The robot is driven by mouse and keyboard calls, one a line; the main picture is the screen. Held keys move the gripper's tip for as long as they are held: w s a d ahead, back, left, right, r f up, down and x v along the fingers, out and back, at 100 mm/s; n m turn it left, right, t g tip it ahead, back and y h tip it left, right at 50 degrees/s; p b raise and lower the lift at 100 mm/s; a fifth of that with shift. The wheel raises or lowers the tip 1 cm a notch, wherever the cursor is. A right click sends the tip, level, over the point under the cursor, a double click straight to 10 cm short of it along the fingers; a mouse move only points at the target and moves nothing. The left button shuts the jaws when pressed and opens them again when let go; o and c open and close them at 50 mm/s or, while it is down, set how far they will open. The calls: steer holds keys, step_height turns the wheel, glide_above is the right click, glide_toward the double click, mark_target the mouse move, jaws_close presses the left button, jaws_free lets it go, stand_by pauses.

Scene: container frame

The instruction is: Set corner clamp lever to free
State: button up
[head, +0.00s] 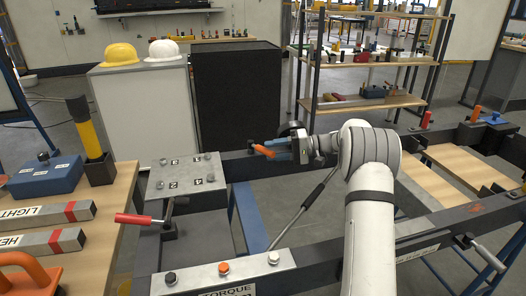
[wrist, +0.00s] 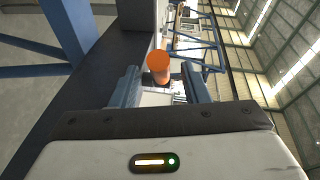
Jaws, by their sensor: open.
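An orange-handled lever (head: 263,151) sits at the far rail of the dark frame, by a dark knob. Its orange grip (wrist: 158,68) also shows in the wrist view, in line with the gap between my fingers. My gripper (head: 279,148) has blue fingers and is open at this lever, its fingers on either side of the grip in the wrist view. I cannot tell whether they touch it. The lever's base and pivot are mostly hidden, and no label on it can be read. Which lever belongs to the corner clamp is not marked.
Another orange handle (head: 475,114) and a red one (head: 426,119) stand at the right. A crank (head: 488,256) is on the near rail. A wooden bench (head: 105,225) borders the left.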

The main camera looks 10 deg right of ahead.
steer(key=d, duration=0.3)
steer(key=shift+s+d+r, duration=0.15)
steer(key=shift+s+r, duration=0.05)
steer(key=shift+c, duration=0.4)
